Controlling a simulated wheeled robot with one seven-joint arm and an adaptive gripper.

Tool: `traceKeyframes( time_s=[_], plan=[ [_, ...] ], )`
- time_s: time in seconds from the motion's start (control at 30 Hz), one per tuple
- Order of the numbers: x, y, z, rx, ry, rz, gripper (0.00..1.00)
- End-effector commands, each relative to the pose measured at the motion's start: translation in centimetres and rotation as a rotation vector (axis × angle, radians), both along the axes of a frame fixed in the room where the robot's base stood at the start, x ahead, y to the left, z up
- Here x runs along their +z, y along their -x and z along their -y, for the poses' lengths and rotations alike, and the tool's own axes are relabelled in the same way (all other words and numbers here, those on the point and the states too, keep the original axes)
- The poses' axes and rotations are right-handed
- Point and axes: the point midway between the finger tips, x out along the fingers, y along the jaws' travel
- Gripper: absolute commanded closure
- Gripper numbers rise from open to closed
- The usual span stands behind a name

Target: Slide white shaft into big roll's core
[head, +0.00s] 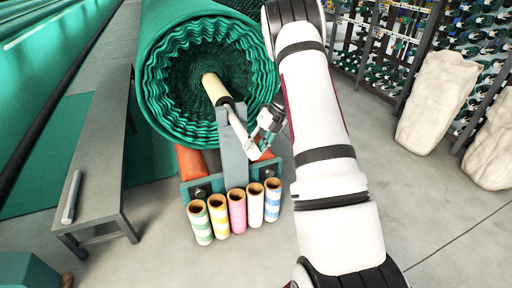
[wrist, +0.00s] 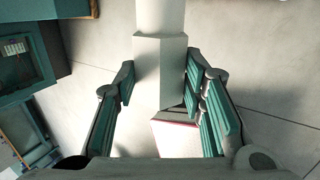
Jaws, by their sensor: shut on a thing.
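The big roll (head: 165,75) of green netting lies with its ruffled end facing me in the head view. Its cream core (head: 214,87) sticks out of the middle, with a dark opening at its near end. My gripper (head: 262,128) is just right of and below that opening. It is shut on the white shaft (head: 239,130), whose upper end appears at the core's mouth; I cannot tell whether it is inside. In the wrist view, the shaft's square part (wrist: 160,70) sits between the finger pads (wrist: 158,92), and its round part (wrist: 160,16) runs off the top edge.
A grey upright (head: 232,160) stands in front of the roll, close to my gripper. Several short coloured tubes (head: 237,210) stand below it. A grey bench (head: 95,150) at left carries a pale bar (head: 72,197). Cream sacks (head: 437,100) and shelves are at right; floor between is clear.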

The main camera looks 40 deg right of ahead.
Motion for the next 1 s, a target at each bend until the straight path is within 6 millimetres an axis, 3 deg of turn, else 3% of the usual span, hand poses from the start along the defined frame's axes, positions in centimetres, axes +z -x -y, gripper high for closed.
traceKeyframes(
  time_s=[1.0],
  plan=[
    [0.2, -2.5, 0.7, 0.0, 0.002, 0.007, 1.0]
  ],
)
